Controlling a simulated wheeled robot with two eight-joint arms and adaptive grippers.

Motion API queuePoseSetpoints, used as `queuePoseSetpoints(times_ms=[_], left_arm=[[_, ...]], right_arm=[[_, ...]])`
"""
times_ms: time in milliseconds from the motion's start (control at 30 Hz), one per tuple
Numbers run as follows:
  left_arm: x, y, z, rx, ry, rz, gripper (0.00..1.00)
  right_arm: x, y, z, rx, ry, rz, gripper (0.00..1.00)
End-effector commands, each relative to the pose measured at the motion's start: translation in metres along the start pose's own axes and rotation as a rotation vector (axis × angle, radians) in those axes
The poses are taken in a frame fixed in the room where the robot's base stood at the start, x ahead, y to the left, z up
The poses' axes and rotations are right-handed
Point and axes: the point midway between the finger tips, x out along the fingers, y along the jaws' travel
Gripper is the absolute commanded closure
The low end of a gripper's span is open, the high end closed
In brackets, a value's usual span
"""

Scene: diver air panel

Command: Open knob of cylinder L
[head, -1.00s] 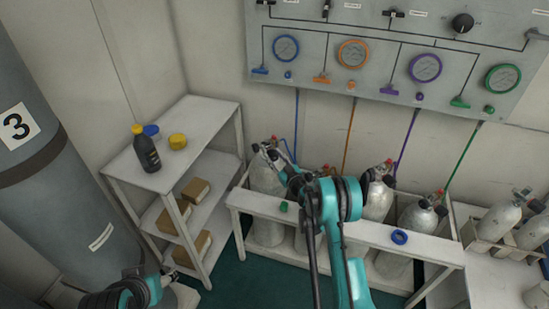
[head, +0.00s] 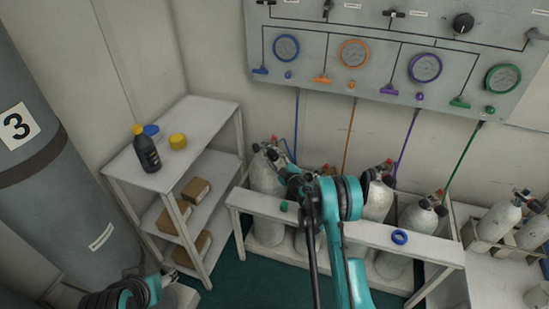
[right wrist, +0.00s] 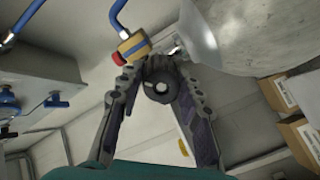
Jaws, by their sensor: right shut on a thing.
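The grey cylinder with the blue hose (head: 266,178) stands at the left end of the white rack; I take it as cylinder L, though I cannot read a label on it. In the right wrist view its body (right wrist: 240,30) is at the top right. My right gripper (head: 280,170) is at its valve, partly hidden by my arm. In the right wrist view, the gripper (right wrist: 158,82) has its two fingers around the round black knob (right wrist: 160,88) and is shut on it. A brass and red valve fitting (right wrist: 131,47) is just beyond. Only part of my left arm shows.
The white rack (head: 350,232) holds several cylinders; a blue ring (head: 399,237) and a green cap (head: 284,206) sit on its front rail. A gauge panel (head: 330,60) is on the wall above. A white shelf (head: 200,112) with a black bottle (head: 147,153) is at left.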

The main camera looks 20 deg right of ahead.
Motion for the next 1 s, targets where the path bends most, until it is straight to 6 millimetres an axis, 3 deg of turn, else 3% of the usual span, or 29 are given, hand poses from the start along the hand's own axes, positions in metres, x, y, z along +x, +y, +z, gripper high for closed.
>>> queuePoseSetpoints(times_ms=[1000], left_arm=[[0.0001, 0.0000, 0.0000, 0.000, 0.000, 0.000, 0.44]], right_arm=[[-0.0001, -0.0022, -0.0008, -0.964, -0.037, -0.007, 0.94]])
